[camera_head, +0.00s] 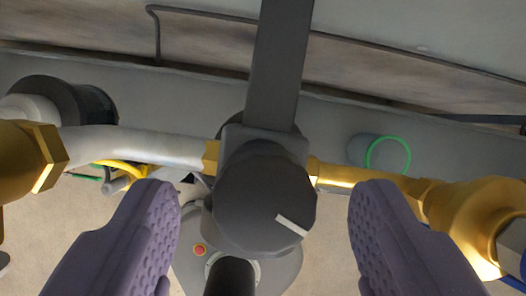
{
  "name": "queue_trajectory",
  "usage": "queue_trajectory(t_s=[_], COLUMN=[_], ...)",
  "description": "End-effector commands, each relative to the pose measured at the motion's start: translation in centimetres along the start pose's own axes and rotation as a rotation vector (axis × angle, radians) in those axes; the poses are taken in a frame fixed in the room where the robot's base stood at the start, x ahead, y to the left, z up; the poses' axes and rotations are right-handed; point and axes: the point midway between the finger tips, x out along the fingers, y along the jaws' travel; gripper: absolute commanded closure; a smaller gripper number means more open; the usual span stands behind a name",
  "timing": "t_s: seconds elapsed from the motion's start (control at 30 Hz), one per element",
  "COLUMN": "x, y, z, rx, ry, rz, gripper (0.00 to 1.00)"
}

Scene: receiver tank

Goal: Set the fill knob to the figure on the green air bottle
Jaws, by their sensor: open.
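The fill knob (258,200) is a dark grey round knob in the middle of the camera view, with one white pointer line that points to the lower right. No scale or figures show around it. My gripper (262,240) is open, one purple-grey ridged finger on each side of the knob, with clear gaps and no contact visible. No green air bottle with a readable figure is in view. A grey cylinder with a bright green ring (388,154) stands right of the knob; I cannot tell what it is.
A grey and brass pipe (150,146) runs left and right behind the knob, with large brass fittings (470,215) at both sides. A grey upright bar (279,65) rises above the knob. A yellow hose (122,166) and a small red button (199,250) lie below left.

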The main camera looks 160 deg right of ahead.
Motion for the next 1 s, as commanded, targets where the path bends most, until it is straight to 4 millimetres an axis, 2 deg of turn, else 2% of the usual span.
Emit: queue_trajectory(t_s=[0.1, 0.37, 0.47, 0.6, 0.63, 0.77, 1.0], x=[1.04, 1.20, 1.19, 1.19, 1.19, 1.26, 1.19], y=[0.00, 0.01, 0.01, 0.02, 0.02, 0.11, 0.25], z=[-0.01, -0.07, -0.08, -0.08, -0.08, -0.03, -0.04], rx=[0.000, 0.000, 0.000, 0.000, 0.000, -0.024, -0.208], ry=[0.000, 0.001, 0.001, 0.001, 0.001, 0.001, 0.007], rz=[0.000, 0.000, 0.000, 0.001, 0.001, -0.010, -0.087], gripper=[0.34, 0.34, 0.52, 0.85, 0.89, 0.89, 0.89])
